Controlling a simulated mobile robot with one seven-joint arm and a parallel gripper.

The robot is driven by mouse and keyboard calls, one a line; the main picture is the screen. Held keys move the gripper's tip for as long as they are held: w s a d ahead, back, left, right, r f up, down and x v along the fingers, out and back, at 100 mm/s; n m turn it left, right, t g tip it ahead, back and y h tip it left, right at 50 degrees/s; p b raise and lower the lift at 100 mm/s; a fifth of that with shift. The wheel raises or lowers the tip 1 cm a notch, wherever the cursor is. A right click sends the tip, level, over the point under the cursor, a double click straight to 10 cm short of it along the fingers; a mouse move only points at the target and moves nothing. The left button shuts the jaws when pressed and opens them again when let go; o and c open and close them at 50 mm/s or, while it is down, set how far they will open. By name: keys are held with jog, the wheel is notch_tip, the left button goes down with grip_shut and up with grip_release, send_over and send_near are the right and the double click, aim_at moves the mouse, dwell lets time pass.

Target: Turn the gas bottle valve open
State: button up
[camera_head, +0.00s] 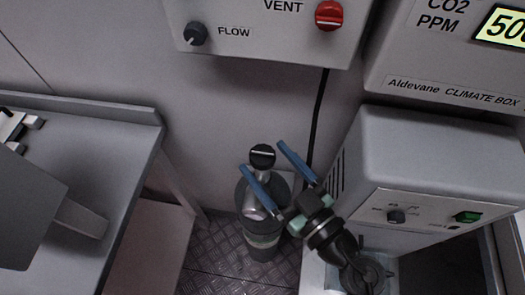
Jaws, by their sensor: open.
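The gas bottle (262,240) is a dark grey cylinder with a pale band, standing upright on the floor by the wall. Its valve is a round black knob (262,155) with a light line across it, on a silver neck (262,176) above the bottle. My gripper (264,155) comes in from the lower right with two long blue fingers spread wide. One fingertip shows to the left of the knob and neck, the other to the right. I cannot tell whether either finger touches the knob. The gripper and a finger hide part of the bottle's right side.
A grey wall box with a FLOW knob (195,33) and a red VENT knob (328,14) hangs above. A black cable (318,125) runs down the wall. A grey cabinet (440,150) stands close on the right, a grey table (125,135) on the left. Diamond-plate floor (215,262) shows below.

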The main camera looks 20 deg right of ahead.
jog(key=shift+w+a, duration=0.25)
jog(key=shift+w, duration=0.95)
jog(key=c, duration=1.4)
